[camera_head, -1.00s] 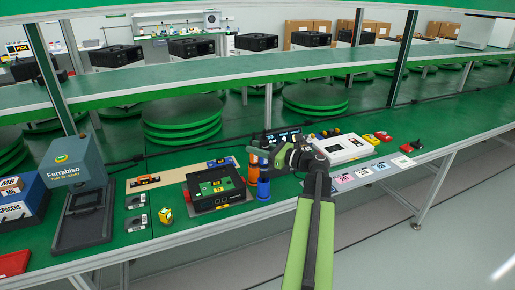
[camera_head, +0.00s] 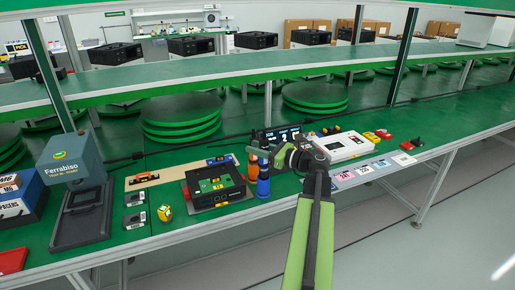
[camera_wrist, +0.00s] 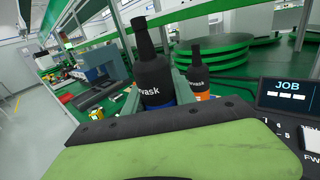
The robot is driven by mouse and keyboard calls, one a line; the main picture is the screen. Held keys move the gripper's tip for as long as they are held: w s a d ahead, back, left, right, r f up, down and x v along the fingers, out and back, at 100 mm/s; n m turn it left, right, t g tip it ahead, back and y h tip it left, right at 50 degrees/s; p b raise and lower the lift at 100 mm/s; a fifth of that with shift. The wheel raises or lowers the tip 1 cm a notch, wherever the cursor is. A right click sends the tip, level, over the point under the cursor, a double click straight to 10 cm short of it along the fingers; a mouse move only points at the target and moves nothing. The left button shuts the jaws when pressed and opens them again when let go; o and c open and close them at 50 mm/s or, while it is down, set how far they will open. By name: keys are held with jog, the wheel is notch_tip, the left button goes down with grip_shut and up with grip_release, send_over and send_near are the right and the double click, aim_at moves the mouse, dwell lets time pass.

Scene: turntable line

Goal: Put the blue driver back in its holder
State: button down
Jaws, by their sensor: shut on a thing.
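The blue driver (camera_head: 263,186) is upright or nearly so at the bench's front part, right of the black box with the green board. In the wrist view the blue driver (camera_wrist: 154,76) has a black body, a narrow neck and a blue band, and leans slightly. My gripper (camera_head: 262,154) is shut on it; in the wrist view grey fingers flank it. The orange driver (camera_head: 253,168) stands just behind and left of it; it also shows in the wrist view (camera_wrist: 198,72). The blue driver's lower end and any holder under it cannot be made out.
A black box with a green board (camera_head: 214,184) stands close on the left. A dark JOB display (camera_head: 281,135) is behind, and a white device (camera_head: 341,146) is to the right. Numbered cards (camera_head: 361,170) line the front edge. A shelf (camera_head: 205,86) runs overhead behind.

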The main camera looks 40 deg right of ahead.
jog(key=shift+f, duration=0.15)
jog(key=shift+f+b, duration=1.95)
jog(key=shift+b, duration=0.2)
jog(key=c, duration=0.9)
grip_release()
jog(key=shift+c, duration=0.2)
jog(key=shift+s, duration=0.1)
jog(key=v, duration=1.7)
jog(key=shift+s, duration=0.2)
